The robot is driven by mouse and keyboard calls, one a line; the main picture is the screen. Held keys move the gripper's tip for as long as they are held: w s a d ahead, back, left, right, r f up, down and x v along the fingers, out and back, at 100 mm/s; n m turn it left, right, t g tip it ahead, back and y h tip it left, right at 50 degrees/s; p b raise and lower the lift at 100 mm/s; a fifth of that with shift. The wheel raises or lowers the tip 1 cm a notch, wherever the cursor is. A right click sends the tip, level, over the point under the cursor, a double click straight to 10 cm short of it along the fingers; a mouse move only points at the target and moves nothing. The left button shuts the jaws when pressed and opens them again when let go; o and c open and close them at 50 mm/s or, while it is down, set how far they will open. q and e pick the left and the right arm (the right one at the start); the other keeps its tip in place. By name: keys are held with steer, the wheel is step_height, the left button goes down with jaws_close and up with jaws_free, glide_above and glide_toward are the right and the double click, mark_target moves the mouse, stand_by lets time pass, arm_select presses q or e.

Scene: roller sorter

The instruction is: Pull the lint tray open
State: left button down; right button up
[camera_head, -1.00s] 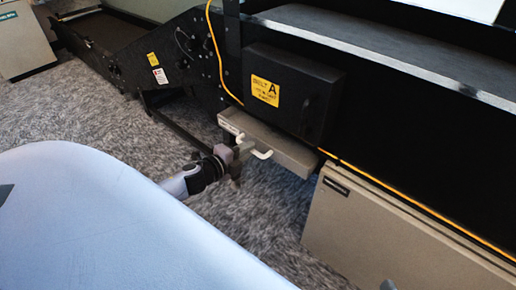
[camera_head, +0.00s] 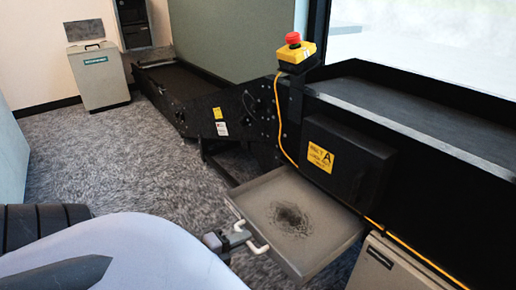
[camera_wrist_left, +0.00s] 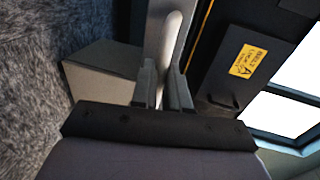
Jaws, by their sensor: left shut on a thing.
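The lint tray (camera_head: 335,238) is a shallow grey tray that sticks well out from under the black machine, with a dark patch of lint (camera_head: 290,216) on its floor. A white bent handle (camera_head: 258,246) is on its front face. My left gripper (camera_head: 238,238) is at that handle and shut on it; the arm partly hides the tray's front. In the left wrist view, the two fingers (camera_wrist_left: 165,88) close around a pale bar, the handle (camera_wrist_left: 168,38). My right gripper is not in view.
The black roller machine carries a box with a yellow "A" label (camera_head: 320,157) above the tray. A red emergency button (camera_head: 293,38) stands on top. A beige bin (camera_head: 375,265) stands right of the tray, and another bin (camera_head: 98,78) is at the far left. Grey carpet (camera_head: 120,165) is open on the left.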

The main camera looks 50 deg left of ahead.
arm_select(q)
steer(key=v, duration=0.3)
steer(key=shift+s+f, duration=0.25)
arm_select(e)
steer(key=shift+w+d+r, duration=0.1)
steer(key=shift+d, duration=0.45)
arm_select(q)
steer(key=c, duration=1.1)
jaws_free()
steer(key=shift+c, duration=0.2)
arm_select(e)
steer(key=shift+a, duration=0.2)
arm_select(q)
steer(key=p+v, duration=0.2)
steer(key=v, duration=0.5)
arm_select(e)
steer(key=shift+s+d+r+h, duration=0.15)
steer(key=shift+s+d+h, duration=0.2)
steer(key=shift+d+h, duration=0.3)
